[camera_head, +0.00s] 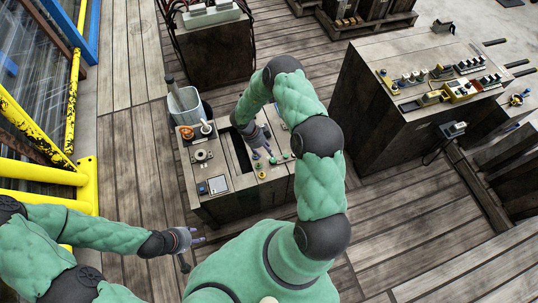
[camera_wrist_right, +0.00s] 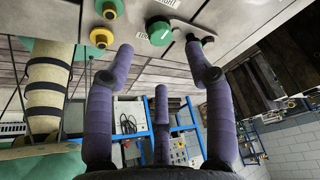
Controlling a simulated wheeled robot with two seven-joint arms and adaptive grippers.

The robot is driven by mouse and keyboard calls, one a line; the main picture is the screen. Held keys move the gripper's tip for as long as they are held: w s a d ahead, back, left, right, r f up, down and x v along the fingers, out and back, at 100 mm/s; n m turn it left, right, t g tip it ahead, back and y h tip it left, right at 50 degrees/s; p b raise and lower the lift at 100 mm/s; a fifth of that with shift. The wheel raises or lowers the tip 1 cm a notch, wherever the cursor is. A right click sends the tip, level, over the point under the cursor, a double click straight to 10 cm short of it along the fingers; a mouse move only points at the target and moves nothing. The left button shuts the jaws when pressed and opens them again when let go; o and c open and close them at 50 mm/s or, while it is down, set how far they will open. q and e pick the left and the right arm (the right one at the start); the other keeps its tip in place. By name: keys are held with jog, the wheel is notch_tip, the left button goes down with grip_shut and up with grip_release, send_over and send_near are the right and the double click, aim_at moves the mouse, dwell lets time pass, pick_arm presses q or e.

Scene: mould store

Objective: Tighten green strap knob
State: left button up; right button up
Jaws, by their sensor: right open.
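The green strap knob (camera_wrist_right: 160,31), round with a white mark, sits on the pale panel of the console, with printed lettering beside it. A small green knob shows below my right gripper in the head view (camera_head: 273,160). My right gripper (camera_wrist_right: 160,55) has its purple fingers spread, with the green knob seen between and beyond the two upper fingertips; I cannot make out any contact. In the head view my right gripper (camera_head: 266,146) is over the console. My left gripper (camera_head: 195,237) hangs empty left of the console's front, fingers apart.
A larger bench (camera_head: 375,120) stands right. Yellow rails (camera_head: 45,175) stand left. Plank floor is open between.

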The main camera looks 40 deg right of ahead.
jog(key=shift+v, duration=2.5)
